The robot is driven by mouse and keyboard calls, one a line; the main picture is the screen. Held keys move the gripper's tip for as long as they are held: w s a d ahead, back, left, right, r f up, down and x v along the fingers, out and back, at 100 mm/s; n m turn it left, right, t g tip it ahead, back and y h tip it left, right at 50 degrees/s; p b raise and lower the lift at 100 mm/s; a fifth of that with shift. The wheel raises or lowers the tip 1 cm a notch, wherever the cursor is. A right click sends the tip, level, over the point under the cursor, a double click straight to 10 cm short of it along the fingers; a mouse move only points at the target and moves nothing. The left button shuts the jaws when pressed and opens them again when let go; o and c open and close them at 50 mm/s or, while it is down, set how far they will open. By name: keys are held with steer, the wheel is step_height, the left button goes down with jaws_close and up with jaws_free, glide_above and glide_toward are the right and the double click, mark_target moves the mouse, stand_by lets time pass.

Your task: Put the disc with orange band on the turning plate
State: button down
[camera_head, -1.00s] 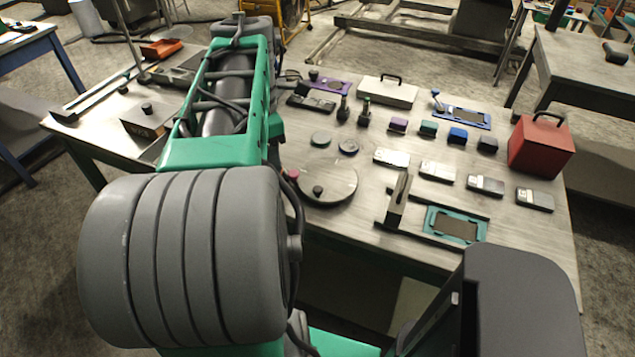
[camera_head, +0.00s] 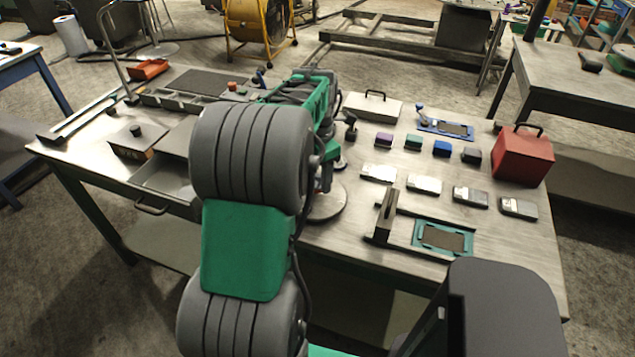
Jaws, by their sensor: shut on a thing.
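The turning plate (camera_head: 325,206) is a round grey metal plate near the table's front edge, left of the teal-framed fixture; my arm covers its left part. My gripper (camera_head: 326,178) is only partly seen, low beside my forearm and over the plate's back part. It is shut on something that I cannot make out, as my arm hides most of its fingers. I see no orange band anywhere.
A dark upright bracket (camera_head: 385,215) and the teal-framed fixture (camera_head: 443,238) stand right of the plate. Several small blocks and grey boxes (camera_head: 424,184) fill the right side. A red box (camera_head: 523,155) stands at far right. An open drawer (camera_head: 165,180) juts out at left.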

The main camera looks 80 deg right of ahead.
mark_target(318, 181)
steer(key=shift+f, duration=1.35)
steer(key=shift+f, duration=0.1)
steer(key=c, duration=0.6)
jaws_free()
steer(key=shift+a+f, duration=0.1)
steer(key=shift+o, duration=0.2)
